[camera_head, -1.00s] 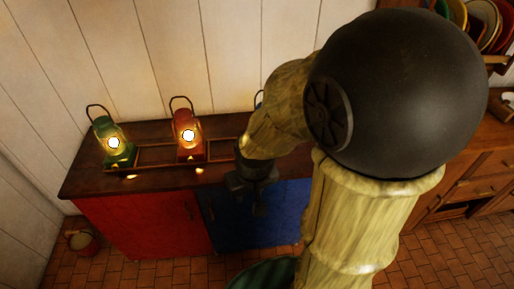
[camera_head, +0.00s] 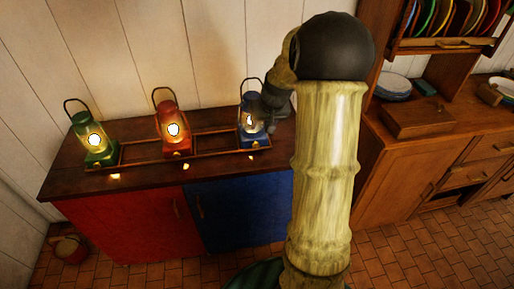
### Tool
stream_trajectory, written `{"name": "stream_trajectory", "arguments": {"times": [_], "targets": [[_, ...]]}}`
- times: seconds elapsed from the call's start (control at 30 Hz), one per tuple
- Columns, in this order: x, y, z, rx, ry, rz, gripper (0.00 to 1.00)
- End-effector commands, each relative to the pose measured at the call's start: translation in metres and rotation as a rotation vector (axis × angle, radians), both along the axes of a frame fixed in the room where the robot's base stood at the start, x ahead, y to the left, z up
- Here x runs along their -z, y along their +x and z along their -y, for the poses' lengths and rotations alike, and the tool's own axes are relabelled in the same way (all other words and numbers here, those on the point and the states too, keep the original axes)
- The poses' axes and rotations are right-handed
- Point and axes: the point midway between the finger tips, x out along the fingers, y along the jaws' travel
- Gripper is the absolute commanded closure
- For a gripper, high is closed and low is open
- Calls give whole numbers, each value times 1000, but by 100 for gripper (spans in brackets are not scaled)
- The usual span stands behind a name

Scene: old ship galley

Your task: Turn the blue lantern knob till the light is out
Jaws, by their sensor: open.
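The blue lantern (camera_head: 253,137) stands at the right end of a wooden rack on the counter. A bright spot shows in its glass, so it is lit. A small brass-coloured spot shows low on its front; I cannot tell whether it is the knob. My gripper (camera_head: 267,108) is dark and open, at the lantern's right side near the glass. It covers part of that side, and I cannot tell whether it touches. The fingertips are too small and dark to make out clearly.
A lit red lantern (camera_head: 168,130) and a lit green lantern (camera_head: 100,156) stand farther left. The counter (camera_head: 62,184) has red and blue doors below. A wooden cabinet (camera_head: 384,182) with a plate rack stands at right. A bucket (camera_head: 69,248) sits on the floor at left.

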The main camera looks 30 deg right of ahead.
Motion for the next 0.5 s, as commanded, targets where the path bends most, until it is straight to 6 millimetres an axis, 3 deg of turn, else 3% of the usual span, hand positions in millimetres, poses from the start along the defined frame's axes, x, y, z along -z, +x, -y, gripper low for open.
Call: {"name": "stream_trajectory", "arguments": {"times": [0.1,0.5], "targets": [[3,8,15,17,7,14,53],[6,9,14,16,7,14,53]]}}
